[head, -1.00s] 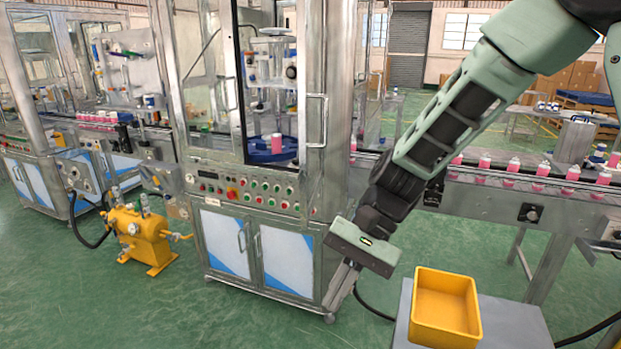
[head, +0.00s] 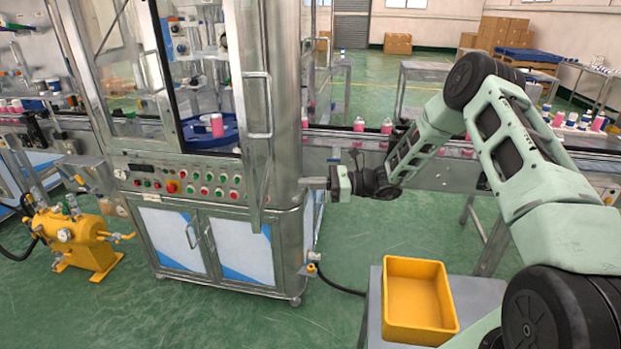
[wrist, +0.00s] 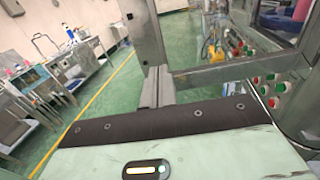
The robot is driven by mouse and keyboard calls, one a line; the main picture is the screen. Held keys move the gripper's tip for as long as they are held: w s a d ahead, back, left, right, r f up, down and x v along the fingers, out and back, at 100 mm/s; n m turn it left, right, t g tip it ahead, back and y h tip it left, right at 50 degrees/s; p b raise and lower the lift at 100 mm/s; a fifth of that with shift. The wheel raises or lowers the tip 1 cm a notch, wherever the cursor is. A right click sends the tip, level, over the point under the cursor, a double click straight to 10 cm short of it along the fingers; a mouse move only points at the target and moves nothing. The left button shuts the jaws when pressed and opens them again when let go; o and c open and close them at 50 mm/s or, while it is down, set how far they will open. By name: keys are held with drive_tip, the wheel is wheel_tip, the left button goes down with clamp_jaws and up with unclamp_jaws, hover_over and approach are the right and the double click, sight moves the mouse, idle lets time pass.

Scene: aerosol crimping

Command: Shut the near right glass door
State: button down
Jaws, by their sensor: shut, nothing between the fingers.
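The near right glass door (head: 258,165) has a metal frame and a long upright handle (head: 257,106). In the head view it stands open, swung out from the machine and seen nearly edge-on, its lower corner hanging in front of the control panel. My gripper (head: 304,183) is shut and empty, its fingers pointing left, just right of the door's lower part. In the wrist view the fingers (wrist: 157,86) point at the door's lower frame corner, with an upright post (wrist: 147,40) and a bottom rail (wrist: 225,72). I cannot tell whether they touch it.
The control panel (head: 200,182) with several buttons lies below the door opening. A conveyor (head: 340,140) with pink bottles runs behind my arm. A yellow bin (head: 452,300) stands on a grey table at the front. A yellow pump unit (head: 75,240) stands on the floor at left.

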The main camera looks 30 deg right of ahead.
sight(258, 184)
drive_tip(key=p+x, duration=0.4)
drive_tip(key=x, duration=0.5)
drive_tip(key=shift+a+r, duration=0.1)
drive_tip(key=shift+w+a+p, duration=0.15)
drive_tip(key=shift+a+p, duration=0.15)
drive_tip(key=shift+a, duration=0.1)
drive_tip(key=shift+a, duration=0.1)
